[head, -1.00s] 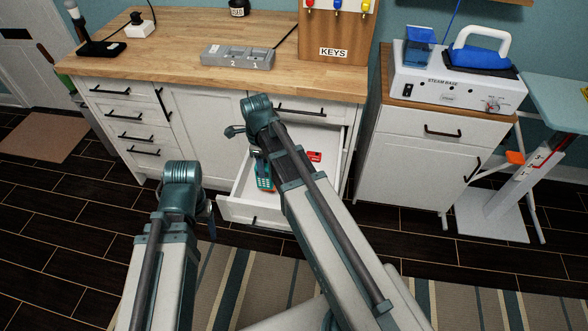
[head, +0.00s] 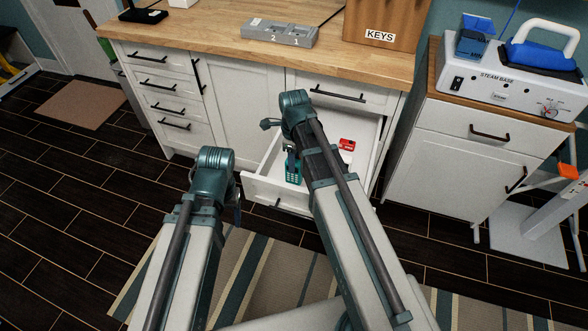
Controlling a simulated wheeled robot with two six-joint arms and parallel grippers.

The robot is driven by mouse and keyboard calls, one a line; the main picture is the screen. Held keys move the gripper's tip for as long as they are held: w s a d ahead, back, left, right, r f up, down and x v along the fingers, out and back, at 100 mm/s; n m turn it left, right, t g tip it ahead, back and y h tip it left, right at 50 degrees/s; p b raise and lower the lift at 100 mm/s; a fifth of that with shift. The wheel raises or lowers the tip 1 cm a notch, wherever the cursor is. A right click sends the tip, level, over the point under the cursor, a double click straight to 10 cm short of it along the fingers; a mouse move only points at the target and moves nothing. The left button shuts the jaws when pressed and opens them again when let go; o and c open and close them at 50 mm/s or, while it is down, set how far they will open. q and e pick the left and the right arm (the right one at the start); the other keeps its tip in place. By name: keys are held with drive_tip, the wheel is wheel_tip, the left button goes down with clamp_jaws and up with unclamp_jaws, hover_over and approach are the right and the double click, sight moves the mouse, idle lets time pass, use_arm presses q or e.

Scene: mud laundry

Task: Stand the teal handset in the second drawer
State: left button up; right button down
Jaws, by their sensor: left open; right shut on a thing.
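The teal handset (head: 293,173) is upright in the open drawer (head: 262,184) under the wooden counter, near the drawer's front. My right gripper (head: 291,150) is shut on the handset's upper part, and my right wrist and forearm hide most of the fingers. I cannot tell whether the handset's lower end touches the drawer floor. My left gripper (head: 238,203) is open and empty, in front of the cabinet to the left of the drawer. My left wrist partly hides its fingers.
A red item (head: 347,145) lies in the drawer, right of my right arm. A closed drawer (head: 338,92) with a dark handle is just above. A grey dock (head: 278,33) marked 2 and 1 sits on the counter (head: 215,42). A white cabinet (head: 450,150) stands at right.

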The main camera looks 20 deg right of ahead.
drive_tip(key=shift+f+b, duration=0.95)
drive_tip(key=shift+f, duration=0.4)
drive_tip(key=shift+f, duration=0.15)
drive_tip(key=c, duration=0.5)
unclamp_jaws()
